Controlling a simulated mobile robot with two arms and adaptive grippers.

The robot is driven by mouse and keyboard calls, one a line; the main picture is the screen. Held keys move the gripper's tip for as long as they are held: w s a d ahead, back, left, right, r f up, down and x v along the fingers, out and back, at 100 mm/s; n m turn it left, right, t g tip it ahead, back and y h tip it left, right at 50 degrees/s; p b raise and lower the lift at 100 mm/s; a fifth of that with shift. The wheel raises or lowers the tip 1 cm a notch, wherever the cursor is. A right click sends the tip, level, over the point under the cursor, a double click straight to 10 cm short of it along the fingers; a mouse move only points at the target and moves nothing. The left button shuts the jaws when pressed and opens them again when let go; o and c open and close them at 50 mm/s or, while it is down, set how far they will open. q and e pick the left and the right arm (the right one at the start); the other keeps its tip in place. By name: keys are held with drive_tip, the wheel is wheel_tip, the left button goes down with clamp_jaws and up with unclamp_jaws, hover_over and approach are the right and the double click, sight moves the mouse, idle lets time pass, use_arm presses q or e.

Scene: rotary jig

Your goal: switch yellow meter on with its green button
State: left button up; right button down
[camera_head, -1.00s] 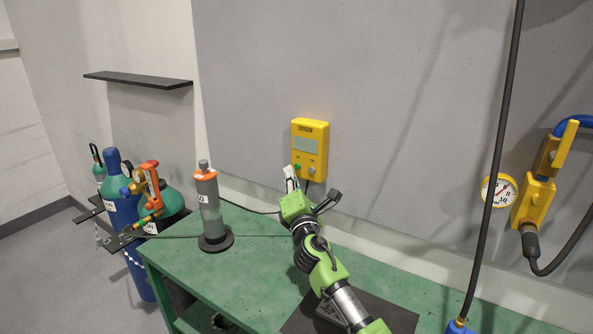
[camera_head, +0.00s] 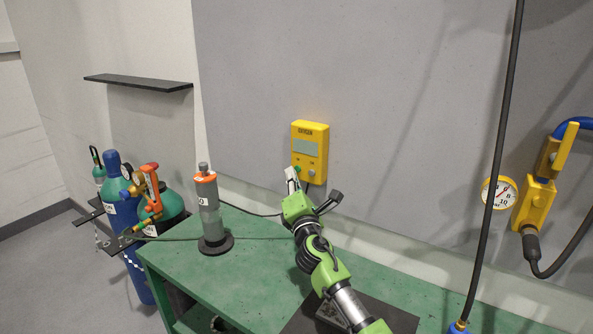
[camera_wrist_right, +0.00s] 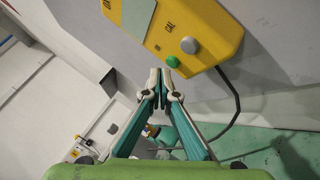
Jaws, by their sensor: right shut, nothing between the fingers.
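The yellow meter (camera_head: 311,141) is fixed on the grey wall panel, with a grey screen and the word OXYGEN on it. In the right wrist view the meter (camera_wrist_right: 217,27) shows its green button (camera_wrist_right: 173,62) and a larger grey knob. My right gripper (camera_head: 290,172) is shut and empty, its tips at the lower left of the meter. In the right wrist view the tips of the right gripper (camera_wrist_right: 160,72) are close to the green button; I cannot tell whether they touch it. The left gripper is not in view.
A grey cylinder with an orange top (camera_head: 209,212) stands on the green table (camera_head: 185,264). Blue and green gas bottles (camera_head: 122,200) stand at the left. A black hose (camera_head: 492,160) hangs at the right, near a round gauge (camera_head: 498,192) and a yellow valve (camera_head: 537,200).

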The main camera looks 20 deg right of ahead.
drive_tip(key=shift+w+d, duration=0.1)
idle(0.5)
drive_tip(key=shift+w+d, duration=0.2)
drive_tip(key=shift+d, duration=0.1)
idle(0.4)
drive_tip(key=shift+a, duration=0.1)
drive_tip(key=shift+s+a, duration=0.3)
drive_tip(key=shift+a, duration=0.1)
drive_tip(key=s+a, duration=0.2)
drive_tip(key=s+a+p, duration=0.1)
drive_tip(key=a, duration=0.1)
drive_tip(key=shift+s+a, duration=0.25)
drive_tip(key=shift+s, duration=0.1)
